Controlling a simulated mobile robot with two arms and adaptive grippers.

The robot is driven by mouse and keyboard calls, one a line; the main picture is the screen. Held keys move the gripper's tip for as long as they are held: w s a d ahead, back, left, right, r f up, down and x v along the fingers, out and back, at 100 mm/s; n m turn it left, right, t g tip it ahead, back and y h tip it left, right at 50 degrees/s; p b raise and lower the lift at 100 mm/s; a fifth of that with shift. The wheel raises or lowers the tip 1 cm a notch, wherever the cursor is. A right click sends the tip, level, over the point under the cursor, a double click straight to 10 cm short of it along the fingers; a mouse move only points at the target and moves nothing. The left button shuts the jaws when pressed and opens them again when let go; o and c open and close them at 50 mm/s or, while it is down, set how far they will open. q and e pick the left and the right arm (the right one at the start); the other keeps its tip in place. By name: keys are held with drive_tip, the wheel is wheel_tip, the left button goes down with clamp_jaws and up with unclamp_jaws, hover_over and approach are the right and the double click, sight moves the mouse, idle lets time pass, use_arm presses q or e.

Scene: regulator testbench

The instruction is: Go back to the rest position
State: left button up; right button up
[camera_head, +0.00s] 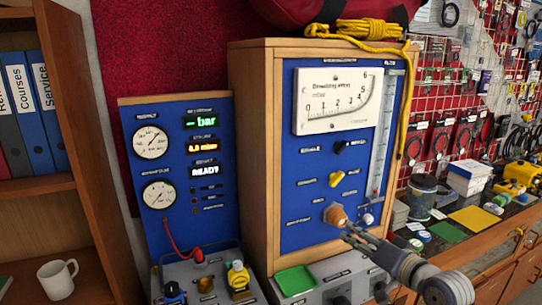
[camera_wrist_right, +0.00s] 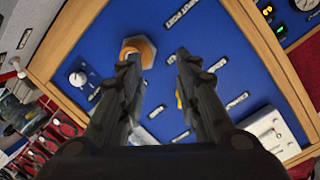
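My right gripper (camera_head: 352,236) comes in from the lower right in the head view, its fingertips close to the orange-brown knob (camera_head: 337,215) low on the blue panel of the wooden cabinet (camera_head: 300,160). In the right wrist view the two fingers of the gripper (camera_wrist_right: 158,58) stand apart with nothing held between them. The knob (camera_wrist_right: 139,48) shows there behind the tip of the left-hand finger; I cannot tell whether they touch. My left gripper is in neither view.
A blue gauge panel (camera_head: 183,227) stands left of the cabinet. A green tray (camera_head: 295,280) lies on the bench below. A bookshelf with a white mug (camera_head: 57,280) is at the left. A dark pot (camera_head: 421,196) and boxes (camera_head: 468,178) stand on the right counter.

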drive_tip(key=s+a+f+n+g+h, duration=0.1)
drive_tip(key=s+a+f+n+g, duration=0.15)
drive_tip(key=s+f, duration=0.7)
drive_tip(key=s+a+f+n+g+h, duration=0.1)
drive_tip(key=s+a+f+g, duration=0.2)
drive_tip(key=s+f, duration=0.6)
drive_tip(key=s+d+f+n+g+h, duration=0.1)
drive_tip(key=s+f+g+h, duration=0.2)
drive_tip(key=s, duration=0.7)
drive_tip(key=s+d+f+n+g, duration=0.1)
drive_tip(key=s+f+g, duration=0.2)
drive_tip(key=s+f, duration=0.45)
wheel_tip(320, 180, down, 27)
drive_tip(key=s+g+b, duration=0.1)
drive_tip(key=s+b, duration=0.2)
drive_tip(key=b, duration=0.2)
drive_tip(key=s+d+f+g+b, duration=0.1)
drive_tip(key=s+d+f+b, duration=0.2)
drive_tip(key=s+f, duration=1.4)
wheel_tip(320, 180, down, 4)
drive_tip(key=shift+f+h+b, duration=0.1)
drive_tip(key=shift+h+b, duration=0.2)
drive_tip(key=shift+s+n, duration=0.1)
drive_tip(key=shift+n, duration=0.15)
